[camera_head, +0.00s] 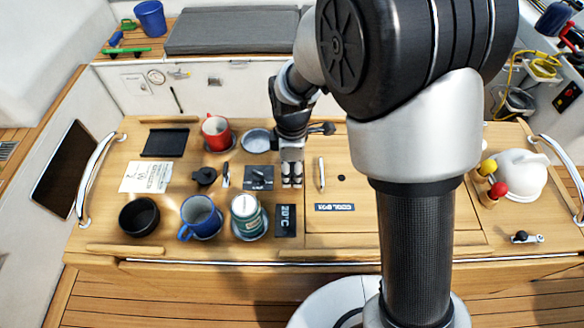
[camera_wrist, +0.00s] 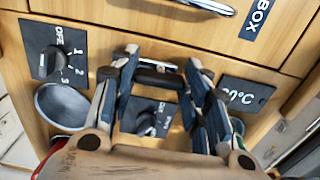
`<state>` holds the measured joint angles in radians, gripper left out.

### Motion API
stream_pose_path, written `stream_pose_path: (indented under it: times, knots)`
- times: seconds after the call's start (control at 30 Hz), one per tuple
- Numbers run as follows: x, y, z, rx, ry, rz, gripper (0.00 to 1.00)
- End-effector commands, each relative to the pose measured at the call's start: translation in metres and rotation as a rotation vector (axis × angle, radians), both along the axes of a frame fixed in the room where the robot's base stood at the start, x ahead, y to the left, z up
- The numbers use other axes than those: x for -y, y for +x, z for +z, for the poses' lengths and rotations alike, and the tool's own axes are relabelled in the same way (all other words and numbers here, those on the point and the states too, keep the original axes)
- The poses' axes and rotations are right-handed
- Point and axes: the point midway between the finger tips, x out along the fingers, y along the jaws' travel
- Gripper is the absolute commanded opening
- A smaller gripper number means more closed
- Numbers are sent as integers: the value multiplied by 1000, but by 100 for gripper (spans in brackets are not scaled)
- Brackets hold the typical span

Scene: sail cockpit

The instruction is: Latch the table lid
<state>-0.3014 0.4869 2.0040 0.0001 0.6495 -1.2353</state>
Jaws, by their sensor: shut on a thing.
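The wooden table lid (camera_head: 352,158) lies flat in the tabletop, with a "COOL BOX" label (camera_head: 335,207) and a pale bar handle (camera_head: 321,173). In the wrist view the lid (camera_wrist: 110,14) runs along the top. A small dark latch bar (camera_wrist: 158,76) with silvery ends sits by the lid's seam. My gripper (camera_wrist: 160,72) is shut on this bar, one finger at each end. In the head view my gripper (camera_head: 291,180) points down just left of the lid; the latch is hidden there. I cannot tell whether it is turned fully home.
A black knob panel (camera_head: 258,177) and a 20°C display (camera_head: 285,220) lie close to my gripper. A dial panel (camera_wrist: 57,55) shows in the wrist view. A red mug (camera_head: 216,132), blue mug (camera_head: 201,217), green can (camera_head: 247,216) and metal dish (camera_head: 257,140) stand to the left.

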Motion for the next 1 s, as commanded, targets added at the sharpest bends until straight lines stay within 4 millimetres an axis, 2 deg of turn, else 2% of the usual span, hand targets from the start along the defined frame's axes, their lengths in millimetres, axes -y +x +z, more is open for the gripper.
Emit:
stream_pose_path:
  times: [0.17,0.53,1.0]
  knots:
    - [0,-1,-1,-2,-1,0,19]
    - [0,-1,-1,-4,-2,-67,19]
    - [1,-2,-1,-4,-2,-451,19]
